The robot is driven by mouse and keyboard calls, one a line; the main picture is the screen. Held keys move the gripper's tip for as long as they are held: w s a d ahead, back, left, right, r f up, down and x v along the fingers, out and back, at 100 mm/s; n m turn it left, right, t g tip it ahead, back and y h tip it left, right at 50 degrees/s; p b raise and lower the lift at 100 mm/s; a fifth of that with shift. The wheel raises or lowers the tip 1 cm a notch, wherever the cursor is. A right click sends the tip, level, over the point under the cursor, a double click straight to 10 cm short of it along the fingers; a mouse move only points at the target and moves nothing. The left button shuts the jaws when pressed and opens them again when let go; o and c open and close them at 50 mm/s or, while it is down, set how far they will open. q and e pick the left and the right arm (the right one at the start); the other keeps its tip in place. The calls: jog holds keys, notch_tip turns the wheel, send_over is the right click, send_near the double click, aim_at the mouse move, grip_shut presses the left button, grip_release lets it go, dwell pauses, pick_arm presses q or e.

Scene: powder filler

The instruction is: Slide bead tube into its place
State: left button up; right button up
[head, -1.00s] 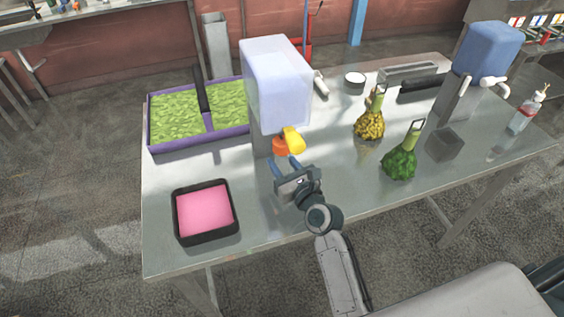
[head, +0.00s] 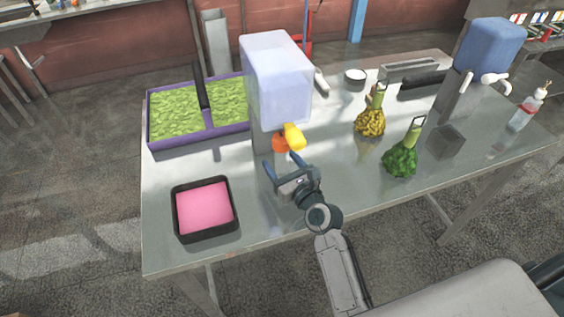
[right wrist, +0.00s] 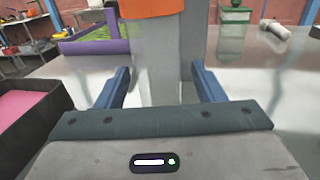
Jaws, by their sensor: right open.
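A filler with a pale translucent box (head: 276,80) on a grey column stands near the middle of the table. A yellow tube-like piece (head: 294,136) sticks out below the box, next to an orange piece (head: 280,143). I cannot tell for sure which of these is the bead tube. My right gripper (head: 283,164) is open and empty, just in front of and below the orange piece. In the right wrist view the orange piece (right wrist: 152,8) shows at the top edge, with the grey column (right wrist: 155,60) beyond and between the open fingers. My left gripper is out of view.
A black tray with a pink surface (head: 180,235) sits front left. A purple two-part tray (head: 200,138) of green pieces is behind it. Green (head: 401,160) and yellow (head: 370,122) bead bunches, a grey block (head: 445,143) and a blue-topped filler (head: 488,45) stand right.

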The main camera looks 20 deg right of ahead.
jog(key=b+v, duration=0.2)
jog(key=v, duration=0.9)
